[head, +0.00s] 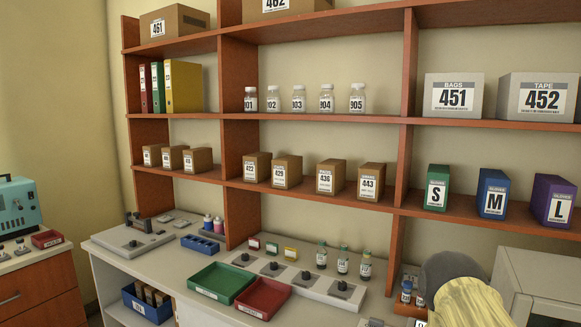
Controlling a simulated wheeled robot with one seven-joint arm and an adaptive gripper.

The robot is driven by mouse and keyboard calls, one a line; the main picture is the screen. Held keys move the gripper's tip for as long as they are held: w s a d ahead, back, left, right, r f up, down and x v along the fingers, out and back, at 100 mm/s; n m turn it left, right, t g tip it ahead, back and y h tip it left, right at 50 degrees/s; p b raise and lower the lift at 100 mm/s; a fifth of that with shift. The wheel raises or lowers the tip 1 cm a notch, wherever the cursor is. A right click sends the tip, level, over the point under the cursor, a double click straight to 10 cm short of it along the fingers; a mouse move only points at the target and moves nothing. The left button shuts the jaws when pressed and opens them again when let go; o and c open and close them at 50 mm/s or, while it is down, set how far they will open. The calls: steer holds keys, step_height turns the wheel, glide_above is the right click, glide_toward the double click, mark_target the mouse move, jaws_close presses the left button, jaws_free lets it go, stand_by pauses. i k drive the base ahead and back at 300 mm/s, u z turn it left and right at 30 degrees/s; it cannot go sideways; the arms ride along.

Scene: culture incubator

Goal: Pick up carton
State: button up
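Several brown cartons with white number labels stand on the shelves. In the head view, a row on the middle shelf has a carton marked 429 (287,172), one marked 436 (331,177) and one marked 443 (372,182). Another carton (257,167) stands at the left end of that row. Smaller brown cartons (197,160) stand in the left bay. Larger cartons marked 461 (174,24) and 462 (290,8) sit on top, the second cut off by the frame. The frame does not show which carton is meant. My gripper is not in view.
Upright shelf boards (240,80) divide the bays. Glass bottles (299,98) stand above the carton row. Green (222,282) and red (263,298) trays lie on the bench below. A dark rounded shape with a yellow part (468,303) blocks the lower right.

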mark_target(287, 171)
steer(key=i, duration=0.75)
steer(key=u, duration=2.7)
steer(key=i, duration=1.75)
steer(key=z, duration=3.45)
steer(key=i, duration=0.5)
steer(key=z, duration=0.05)
